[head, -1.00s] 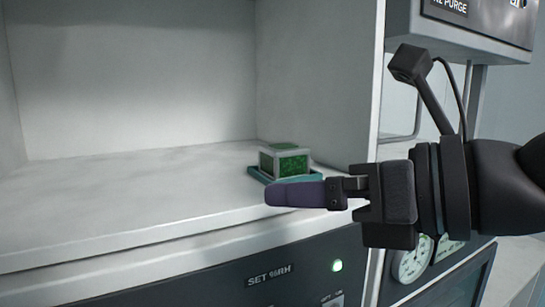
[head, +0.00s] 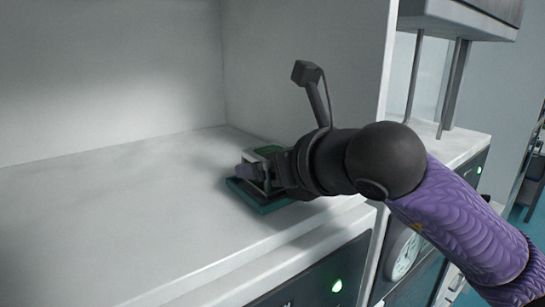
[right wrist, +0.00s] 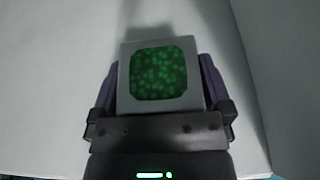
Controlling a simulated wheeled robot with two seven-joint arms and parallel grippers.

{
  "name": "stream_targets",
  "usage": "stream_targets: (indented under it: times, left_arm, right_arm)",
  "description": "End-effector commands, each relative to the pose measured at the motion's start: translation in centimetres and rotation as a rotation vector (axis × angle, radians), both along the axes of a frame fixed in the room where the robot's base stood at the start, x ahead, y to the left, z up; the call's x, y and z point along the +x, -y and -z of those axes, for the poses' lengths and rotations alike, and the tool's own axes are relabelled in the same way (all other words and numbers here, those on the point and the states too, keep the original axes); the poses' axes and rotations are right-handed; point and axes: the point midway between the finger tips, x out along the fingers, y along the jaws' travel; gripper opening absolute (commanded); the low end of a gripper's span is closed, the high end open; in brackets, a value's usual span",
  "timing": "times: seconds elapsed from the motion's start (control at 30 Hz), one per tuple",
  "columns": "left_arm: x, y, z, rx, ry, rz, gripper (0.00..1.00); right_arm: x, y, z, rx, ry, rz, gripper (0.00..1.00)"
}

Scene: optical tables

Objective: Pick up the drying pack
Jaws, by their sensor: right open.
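The drying pack (head: 268,150) is a small whitish box with green beaded windows. My right gripper (head: 256,178) reaches in from the right and hides much of the pack. In the right wrist view the pack's green window (right wrist: 158,74) faces the camera, and the purple fingers (right wrist: 160,88) stand one on each side of it. The gripper is open around the pack; whether a finger touches it I cannot tell. My left gripper is not in view.
The white cabinet floor (head: 120,200) is clear to the left. The cabinet's right side wall (head: 310,70) rises close behind the pack. Below the front edge is a dark panel with a lit green light (head: 337,286), and a round gauge (head: 402,255) is to its right.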

Motion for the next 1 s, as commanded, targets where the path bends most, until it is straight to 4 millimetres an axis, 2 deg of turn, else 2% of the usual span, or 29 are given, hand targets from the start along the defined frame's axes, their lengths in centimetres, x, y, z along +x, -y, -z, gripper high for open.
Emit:
stream_targets:
  times: [0.1, 0.4, 0.47, 0.67, 0.77, 0.87, 1.0]
  left_arm:
    - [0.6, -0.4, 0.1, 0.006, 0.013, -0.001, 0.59]
    - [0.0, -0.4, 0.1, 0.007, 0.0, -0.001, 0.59]
    - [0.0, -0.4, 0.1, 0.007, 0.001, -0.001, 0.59]
    - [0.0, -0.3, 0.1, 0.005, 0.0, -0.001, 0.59]
    - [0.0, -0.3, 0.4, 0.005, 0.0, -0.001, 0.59]
    - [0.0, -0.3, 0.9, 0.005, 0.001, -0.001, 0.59]
    - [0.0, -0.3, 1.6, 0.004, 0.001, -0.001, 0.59]
  right_arm:
    - [0.0, 0.0, 0.0, 0.001, 0.003, -0.001, 0.98]
    - [-0.1, 0.0, -0.1, 0.002, 0.005, 0.0, 0.34]
    - [-0.1, 0.1, -0.1, 0.002, 0.005, 0.0, 0.23]
    - [-0.1, 0.1, -0.2, 0.003, 0.005, 0.0, 0.23]
    - [0.0, 0.1, -0.9, 0.005, 0.008, 0.0, 0.23]
    - [-0.1, 0.0, -2.7, 0.006, 0.011, -0.001, 0.23]
    - [-0.1, 0.0, -6.3, 0.005, 0.01, -0.001, 0.23]
